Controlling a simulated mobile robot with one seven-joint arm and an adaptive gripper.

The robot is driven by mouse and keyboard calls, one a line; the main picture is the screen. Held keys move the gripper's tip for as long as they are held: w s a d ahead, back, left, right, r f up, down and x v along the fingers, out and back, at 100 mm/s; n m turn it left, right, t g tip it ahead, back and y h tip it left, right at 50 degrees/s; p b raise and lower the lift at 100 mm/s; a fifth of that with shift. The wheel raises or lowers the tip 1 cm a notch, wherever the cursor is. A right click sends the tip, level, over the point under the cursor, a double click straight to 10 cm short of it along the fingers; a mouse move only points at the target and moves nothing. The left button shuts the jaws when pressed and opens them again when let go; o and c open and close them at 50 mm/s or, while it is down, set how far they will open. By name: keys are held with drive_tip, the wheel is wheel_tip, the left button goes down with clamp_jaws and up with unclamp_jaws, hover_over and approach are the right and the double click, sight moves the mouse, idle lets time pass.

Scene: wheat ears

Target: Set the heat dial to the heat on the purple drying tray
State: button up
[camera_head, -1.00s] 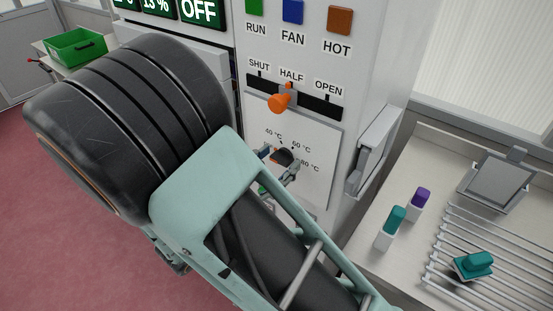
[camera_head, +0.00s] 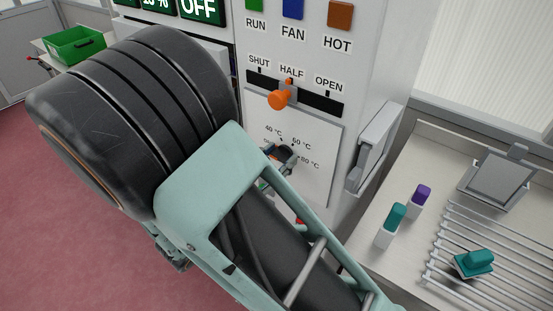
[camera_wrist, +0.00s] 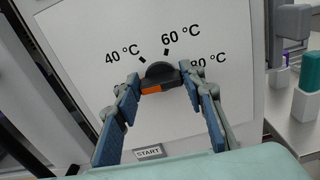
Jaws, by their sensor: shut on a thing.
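The heat dial (camera_wrist: 159,72) is a black knob with an orange strip at its lower left. It sits on the white panel amid the 40 °C, 60 °C and 80 °C marks. My gripper (camera_wrist: 163,83) is shut on the dial, one finger on each side in the wrist view. In the head view the dial (camera_head: 285,152) is mostly covered by my gripper. I cannot tell which mark it points to. No purple drying tray can be made out; a small purple-topped block (camera_head: 421,196) stands on the bench at right.
An orange lever (camera_head: 279,99) stands near HALF above the dial. A START label (camera_wrist: 149,153) is below it. A grey handle-like fixture (camera_head: 374,147) juts from the cabinet's right side. Teal-topped blocks (camera_head: 396,216) and a metal rack (camera_head: 500,252) are on the bench.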

drive_tip(key=m+b, duration=0.6)
drive_tip(key=b, duration=0.1)
drive_tip(key=m+b, duration=0.3)
drive_tip(key=shift+s+d+f, duration=0.1)
drive_tip(key=shift+d+f, duration=0.05)
drive_tip(key=shift+f, duration=0.2)
drive_tip(key=shift+r+m+b, duration=0.15)
drive_tip(key=shift+m+b, duration=0.95)
drive_tip(key=shift+b, duration=0.05)
drive_tip(key=o, duration=1.2)
drive_tip(key=shift+c, duration=0.2)
drive_tip(key=v, duration=1.2)
drive_tip(key=shift+r, duration=0.1)
